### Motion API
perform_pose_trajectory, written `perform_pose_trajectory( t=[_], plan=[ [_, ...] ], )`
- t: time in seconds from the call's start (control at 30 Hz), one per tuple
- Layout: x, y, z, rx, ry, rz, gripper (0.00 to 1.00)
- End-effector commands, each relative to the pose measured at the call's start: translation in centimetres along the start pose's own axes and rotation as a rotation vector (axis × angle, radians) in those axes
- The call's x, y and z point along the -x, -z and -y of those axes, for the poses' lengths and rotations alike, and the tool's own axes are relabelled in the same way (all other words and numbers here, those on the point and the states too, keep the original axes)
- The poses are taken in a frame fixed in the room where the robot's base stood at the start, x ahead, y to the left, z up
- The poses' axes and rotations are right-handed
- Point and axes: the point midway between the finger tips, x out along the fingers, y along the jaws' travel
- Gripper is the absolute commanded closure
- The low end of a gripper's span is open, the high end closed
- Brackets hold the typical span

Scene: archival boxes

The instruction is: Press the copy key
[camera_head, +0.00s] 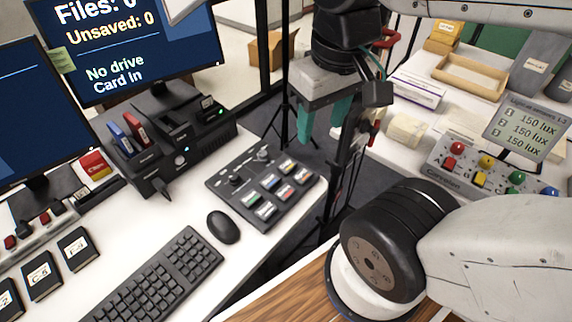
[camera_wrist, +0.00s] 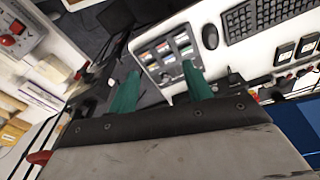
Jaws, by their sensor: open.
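A dark control pad (camera_head: 228,190) lies on the white desk, with several coloured, labelled keys (camera_head: 268,190) and small knobs. The key labels are too small to read, so I cannot tell which is the copy key. The pad also shows in the wrist view (camera_wrist: 150,58). A black dock (camera_head: 165,158) with slots, a blue and a red item, a pale round button (camera_head: 180,160) and a green light stands behind it. My gripper (camera_head: 322,128), with teal fingers, is open and empty, above and right of the pad, touching nothing. It also shows in the wrist view (camera_wrist: 160,72).
A mouse (camera_head: 223,227) and keyboard (camera_head: 160,277) lie in front of the pad. A monitor (camera_head: 140,45) reads "Files: 0", "Unsaved: 0", "No drive", "Card in". A panel with coloured knobs (camera_head: 485,170) and a wooden tray (camera_head: 468,78) are on the right table. A gap separates the tables.

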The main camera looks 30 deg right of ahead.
Motion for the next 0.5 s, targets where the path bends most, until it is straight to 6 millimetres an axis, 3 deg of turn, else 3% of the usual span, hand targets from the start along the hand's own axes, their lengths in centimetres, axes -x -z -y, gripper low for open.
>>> perform_pose_trajectory(
  t=[0.03,0.17,0.5],
  plan=[
    [0.00,0.00,0.00,0.000,0.000,0.000,0.64],
    [0.00,0.00,0.00,0.000,0.000,0.000,1.00],
    [0.00,0.00,0.00,0.000,0.000,0.000,1.00]
  ],
)
